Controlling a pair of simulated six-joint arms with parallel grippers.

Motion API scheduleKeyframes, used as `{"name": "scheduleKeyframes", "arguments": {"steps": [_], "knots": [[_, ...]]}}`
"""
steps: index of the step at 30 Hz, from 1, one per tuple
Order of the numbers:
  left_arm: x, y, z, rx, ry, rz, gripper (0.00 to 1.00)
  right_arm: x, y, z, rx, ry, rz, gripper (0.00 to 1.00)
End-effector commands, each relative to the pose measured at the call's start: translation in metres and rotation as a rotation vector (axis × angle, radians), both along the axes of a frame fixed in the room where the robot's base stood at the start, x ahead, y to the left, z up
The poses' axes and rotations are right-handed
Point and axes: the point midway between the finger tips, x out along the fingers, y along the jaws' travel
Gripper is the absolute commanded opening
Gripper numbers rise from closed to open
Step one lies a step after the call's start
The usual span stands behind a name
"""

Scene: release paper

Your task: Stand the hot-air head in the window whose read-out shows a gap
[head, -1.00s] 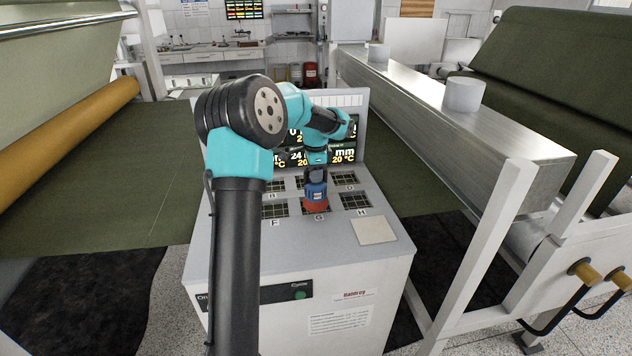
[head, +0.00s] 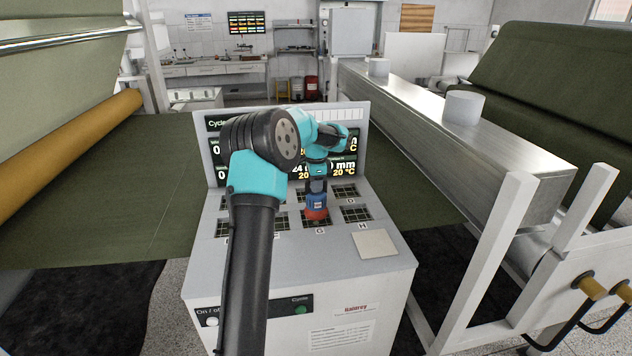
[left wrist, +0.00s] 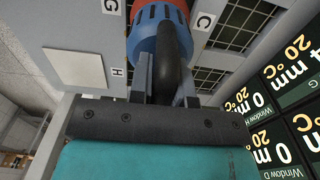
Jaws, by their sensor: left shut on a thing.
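The hot-air head (head: 316,202), blue with a red base, is upright at window G on the sloping panel (head: 380,205). I cannot tell whether its base rests in the window or hangs just above it. My left gripper (head: 317,184) is shut on the top of the head. In the left wrist view the fingers close around the dark handle of the blue body (left wrist: 152,28), and the red base is cut off at the top edge. The read-out board (head: 342,168) behind is partly hidden by my arm. In the wrist view its G field (left wrist: 300,72) ends in "4 mm", and the Window H field shows 0 mm.
A pale square plate (head: 374,243) lies at the panel's front right. A long metal beam (head: 450,130) runs to the right. Green web material (head: 90,215) spreads on the left.

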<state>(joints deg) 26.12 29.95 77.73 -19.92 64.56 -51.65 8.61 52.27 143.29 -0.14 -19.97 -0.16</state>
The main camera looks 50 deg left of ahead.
Motion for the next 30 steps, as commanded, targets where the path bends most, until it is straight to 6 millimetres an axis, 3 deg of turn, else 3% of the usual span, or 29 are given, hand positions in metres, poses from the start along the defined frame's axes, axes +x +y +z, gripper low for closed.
{"name": "scheduleKeyframes", "arguments": {"steps": [6,19,20,27,30], "knots": [[0.0,0.0,-0.017,0.002,-0.001,0.0,0.0,0.0,0.0,0.0,0.0,0.0,0.0,0.43],[0.0,0.0,-0.021,0.002,-0.001,0.0,0.0,0.0,0.0,0.0,0.0,0.0,0.0,0.43],[0.0,0.0,-0.022,0.0,0.0,0.0,0.21,0.0,0.0,0.0,0.0,0.0,0.0,0.43],[0.0,0.0,-0.022,0.0,0.0,0.0,0.43,0.0,0.0,0.0,0.0,0.0,0.0,0.43],[0.0,0.0,-0.022,0.0,0.0,0.0,0.43,0.0,0.0,0.0,0.0,0.0,0.0,0.43]]}}
